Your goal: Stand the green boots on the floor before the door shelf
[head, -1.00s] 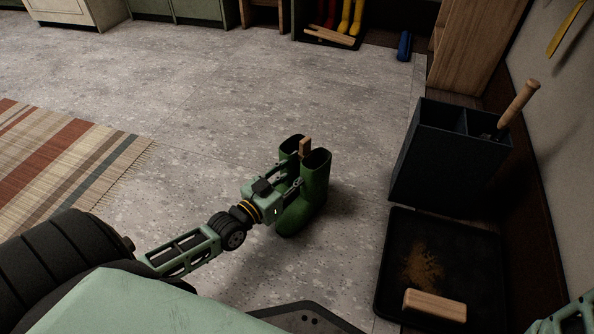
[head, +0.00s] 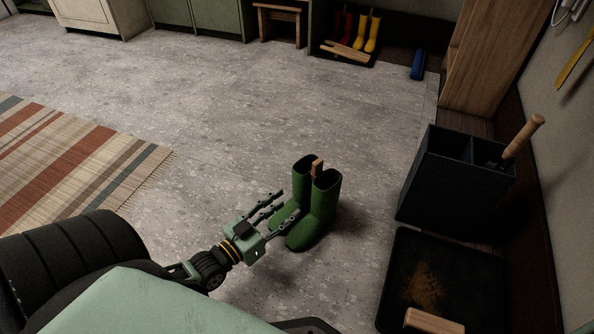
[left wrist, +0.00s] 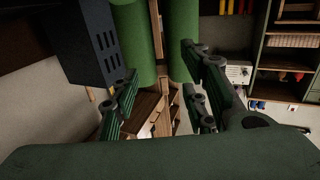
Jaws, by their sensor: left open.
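The green boots (head: 318,210) stand upright as a pair on the grey floor in the head view, with a wooden piece (head: 317,168) between their tops. They also show in the left wrist view (left wrist: 131,40), hanging in from the top edge. My left gripper (head: 289,204) is open just left of the boots, its fingers pointing at them. Its fingers are spread in the left wrist view (left wrist: 160,100) with nothing held between them. I cannot tell which piece of furniture is the door shelf. My right gripper is not in view.
A dark bin (head: 450,190) and a black tray (head: 470,270) with brown dirt and a wooden block (head: 433,322) lie to the right. A striped rug (head: 75,160) is left. Red and yellow boots (head: 371,35) stand at the back. The middle floor is clear.

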